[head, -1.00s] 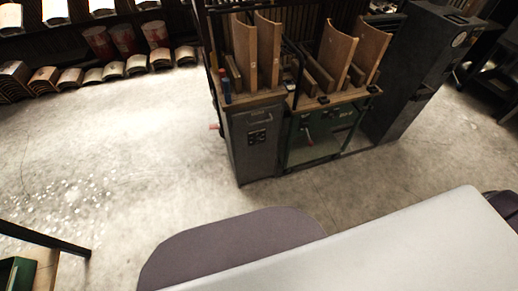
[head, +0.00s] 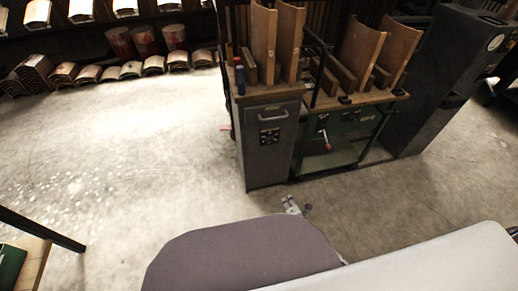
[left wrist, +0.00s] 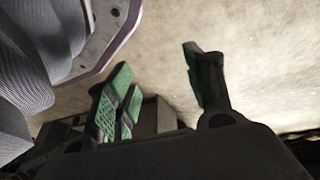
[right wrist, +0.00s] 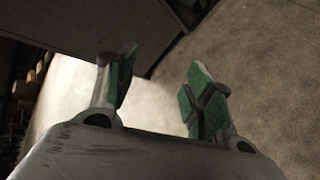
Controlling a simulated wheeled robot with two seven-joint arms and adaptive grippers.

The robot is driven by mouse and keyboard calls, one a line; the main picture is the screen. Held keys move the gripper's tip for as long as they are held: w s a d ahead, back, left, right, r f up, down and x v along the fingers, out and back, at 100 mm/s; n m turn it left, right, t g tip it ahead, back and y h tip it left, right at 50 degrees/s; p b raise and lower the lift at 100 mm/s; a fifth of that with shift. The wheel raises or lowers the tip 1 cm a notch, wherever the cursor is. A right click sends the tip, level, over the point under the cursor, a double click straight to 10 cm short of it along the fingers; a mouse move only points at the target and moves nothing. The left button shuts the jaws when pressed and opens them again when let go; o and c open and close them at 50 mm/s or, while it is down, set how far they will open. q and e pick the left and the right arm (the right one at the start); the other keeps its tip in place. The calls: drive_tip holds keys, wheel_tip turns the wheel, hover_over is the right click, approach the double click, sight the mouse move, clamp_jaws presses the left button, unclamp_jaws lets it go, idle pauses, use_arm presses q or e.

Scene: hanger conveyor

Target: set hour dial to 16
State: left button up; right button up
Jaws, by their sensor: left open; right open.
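A round pale dial face (head: 496,43) shows on the tall dark cabinet (head: 440,85) at the upper right of the head view. It is too small to read, and I cannot tell whether it is the hour dial. A small dark panel (head: 270,137) is on the front of the grey cabinet (head: 268,160); its markings are unreadable. The tip of my right gripper (head: 291,205) shows low in front of that cabinet, apart from it. In the right wrist view, my right gripper (right wrist: 160,68) is open and empty. My left gripper (left wrist: 160,75) is open and empty in the left wrist view.
A green machine (head: 350,130) with a red-knobbed lever (head: 326,142) and curved wooden boards (head: 361,50) joins the grey cabinet. Red buckets (head: 145,40) stand on the shelves behind. A wooden-topped green table (head: 30,262) is at lower left. Open concrete floor lies between.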

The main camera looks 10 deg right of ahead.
sight(271, 142)
use_arm(q)
drive_tip(key=w+d+r+t+h+b, duration=0.1)
drive_tip(key=w+d+r+b, duration=0.3)
drive_tip(key=r+b, duration=0.5)
drive_tip(key=shift+w+d+r+t+h+b, duration=0.15)
drive_tip(key=shift+w+d+t+h+b, duration=0.25)
drive_tip(key=shift+b, duration=1.15)
use_arm(e)
drive_tip(key=w+a+r+n+t, duration=0.2)
drive_tip(key=w+r+n+t, duration=0.1)
drive_tip(key=w+r+n, duration=0.3)
drive_tip(key=w+a+r+n+t, duration=0.2)
drive_tip(key=w+r+n+t, duration=0.2)
drive_tip(key=r, duration=0.6)
drive_tip(key=shift+w+a+r+n+y, duration=0.15)
drive_tip(key=shift+w+r+n+y, duration=0.2)
drive_tip(key=shift+w+n, duration=0.75)
use_arm(q)
drive_tip(key=shift+w+a, duration=0.1)
use_arm(e)
drive_tip(key=shift+f, duration=0.1)
